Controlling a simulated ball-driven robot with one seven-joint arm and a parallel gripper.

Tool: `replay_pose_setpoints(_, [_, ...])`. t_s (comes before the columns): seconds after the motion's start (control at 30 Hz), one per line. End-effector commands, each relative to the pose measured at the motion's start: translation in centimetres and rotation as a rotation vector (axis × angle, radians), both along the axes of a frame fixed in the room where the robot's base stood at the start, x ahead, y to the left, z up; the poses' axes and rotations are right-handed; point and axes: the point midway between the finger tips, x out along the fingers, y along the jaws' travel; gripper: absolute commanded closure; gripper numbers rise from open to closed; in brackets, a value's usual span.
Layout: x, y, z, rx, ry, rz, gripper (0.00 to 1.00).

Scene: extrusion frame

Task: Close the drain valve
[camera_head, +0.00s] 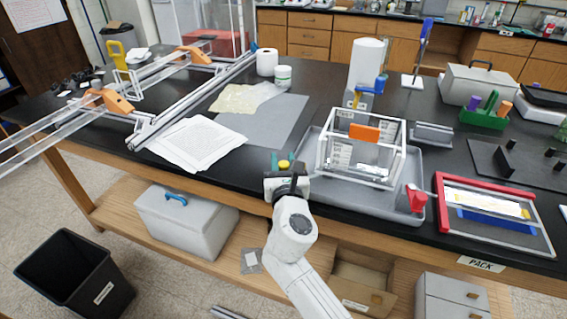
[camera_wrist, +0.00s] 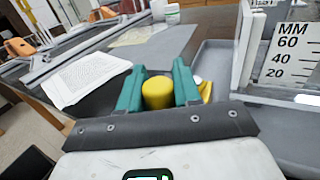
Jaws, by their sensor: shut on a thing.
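My gripper (camera_head: 284,166) is at the front edge of the black bench, by the left front of a grey tray (camera_head: 311,204). Its green fingers are shut on a round yellow knob (camera_wrist: 158,92), one finger on each side. The knob also shows in the head view (camera_head: 284,164). Another yellow part (camera_wrist: 205,90) is partly hidden behind the right finger. What the knob is mounted on is hidden, so I cannot tell how far the valve is turned. A clear, white-framed tank (camera_head: 362,150) with an orange label stands in the tray, right of my gripper.
A red fitting (camera_head: 415,199) is at the tray's right front. A white container (camera_head: 366,62) with a blue-handled tap (camera_head: 375,88) stands behind the tank. Papers (camera_head: 192,142) lie to the left. A red-edged frame (camera_head: 492,214) lies at the right.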

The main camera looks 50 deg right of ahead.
Motion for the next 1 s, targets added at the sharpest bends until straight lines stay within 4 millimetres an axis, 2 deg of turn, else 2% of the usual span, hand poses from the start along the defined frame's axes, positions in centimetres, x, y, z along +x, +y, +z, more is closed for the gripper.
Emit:
replay_pose_setpoints(0.27, [0.9, -0.2, 0.0, 0.0, 0.0, -0.182, 0.98])
replay_pose_setpoints(1.0, [2.8, -2.4, -0.1, -0.001, 0.0, -0.879, 0.98])
